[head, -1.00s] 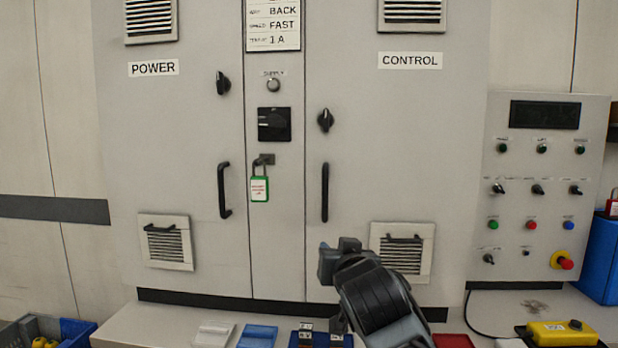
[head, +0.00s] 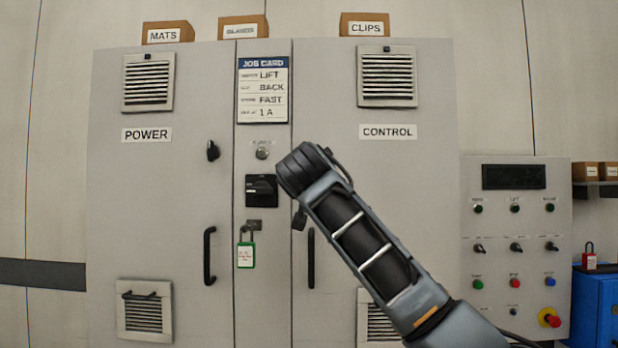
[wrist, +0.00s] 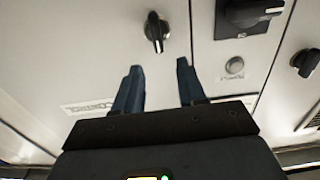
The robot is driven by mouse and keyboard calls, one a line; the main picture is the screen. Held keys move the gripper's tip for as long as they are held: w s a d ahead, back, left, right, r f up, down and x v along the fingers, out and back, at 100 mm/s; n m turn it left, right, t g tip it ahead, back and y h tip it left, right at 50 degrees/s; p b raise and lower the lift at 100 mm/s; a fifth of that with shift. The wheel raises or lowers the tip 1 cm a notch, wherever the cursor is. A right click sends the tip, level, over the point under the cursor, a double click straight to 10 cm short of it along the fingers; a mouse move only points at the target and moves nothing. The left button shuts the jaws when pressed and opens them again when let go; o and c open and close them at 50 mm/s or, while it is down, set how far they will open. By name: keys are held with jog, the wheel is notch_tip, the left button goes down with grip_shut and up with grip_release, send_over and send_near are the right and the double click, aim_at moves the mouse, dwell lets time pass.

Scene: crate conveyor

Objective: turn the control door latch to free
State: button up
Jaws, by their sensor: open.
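The control door latch (wrist: 156,30) is a small black knob on the grey cabinet door. In the wrist view it lies just past my fingertips, in line with the gap between them, and its grip runs roughly up and down the picture. My gripper (wrist: 159,67) is open and empty, its two dark fingers on either side of that line; I see no contact with the latch. In the head view my arm hides the latch and nearly all of my gripper. The control door (head: 425,215) appears shut, with its black handle (head: 311,258) below.
A black rotary switch (head: 261,190) and a green-tagged padlock (head: 246,255) sit on the centre strip. The power door latch (head: 213,150) is to the left. A button panel (head: 515,260) stands right. Boxes (head: 365,25) sit on top of the cabinet.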

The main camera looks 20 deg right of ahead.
jog(key=shift+p+x, duration=0.45)
jog(key=shift+x, duration=2.45)
grip_shut()
